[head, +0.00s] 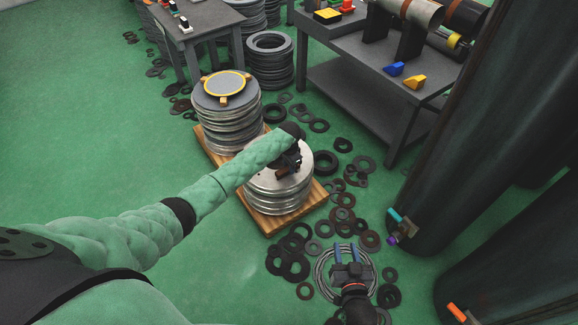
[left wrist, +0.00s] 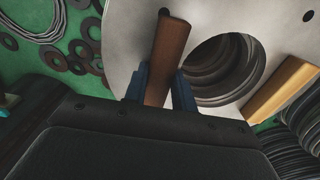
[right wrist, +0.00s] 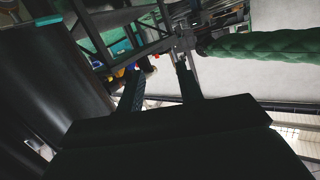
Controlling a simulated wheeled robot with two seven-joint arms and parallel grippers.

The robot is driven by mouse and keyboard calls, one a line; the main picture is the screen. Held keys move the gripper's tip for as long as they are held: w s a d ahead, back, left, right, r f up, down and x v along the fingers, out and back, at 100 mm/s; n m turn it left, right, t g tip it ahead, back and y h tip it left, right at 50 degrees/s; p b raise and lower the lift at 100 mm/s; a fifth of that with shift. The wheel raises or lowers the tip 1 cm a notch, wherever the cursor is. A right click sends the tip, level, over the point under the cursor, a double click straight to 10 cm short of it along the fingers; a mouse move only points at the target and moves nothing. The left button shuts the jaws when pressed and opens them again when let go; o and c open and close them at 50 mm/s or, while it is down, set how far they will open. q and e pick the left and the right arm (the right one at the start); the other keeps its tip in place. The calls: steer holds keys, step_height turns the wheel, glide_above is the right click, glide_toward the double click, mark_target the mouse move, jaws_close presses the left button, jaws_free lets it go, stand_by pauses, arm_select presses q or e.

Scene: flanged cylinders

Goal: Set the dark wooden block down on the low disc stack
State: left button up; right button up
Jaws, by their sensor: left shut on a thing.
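The dark wooden block (left wrist: 168,50) is a reddish-brown bar between the fingers of my left gripper (left wrist: 160,88), which is shut on it. In the left wrist view it shows against the pale top disc (left wrist: 120,25) with its large round hole. In the head view my left gripper (head: 288,163) is over the low disc stack (head: 277,195), and the block is mostly hidden. I cannot tell whether the block touches the disc. My right gripper (head: 347,254) is open and empty above a coil on the floor; its spread fingers also show in the right wrist view (right wrist: 160,85).
A wooden pallet (head: 268,226) bears the low stack and a taller disc stack (head: 229,128) with a yellow-ringed plate (head: 225,84). Loose dark rings (head: 342,199) litter the floor. A grey workbench (head: 345,82) and large dark cylinders (head: 460,120) stand at right. Green floor (head: 90,130) is clear at left.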

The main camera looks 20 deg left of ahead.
arm_select(q)
steer(key=o, duration=1.1)
steer(key=shift+c, duration=0.2)
arm_select(e)
steer(key=shift+s+f, duration=0.4)
steer(key=shift+s, duration=0.2)
steer(key=shift+w, duration=0.1)
arm_select(q)
steer(key=shift+r, duration=0.55)
step_height(320, 180, up, 7)
steer(key=shift+f+p, duration=0.15)
steer(key=shift+p, duration=0.55)
arm_select(e)
steer(key=s+f+g+h, duration=0.1)
steer(key=s+f+g, duration=0.4)
steer(key=f, duration=0.7)
steer(key=shift+s+d+f, duration=0.35)
steer(key=shift+s+d, duration=0.05)
steer(key=shift+s, duration=0.65)
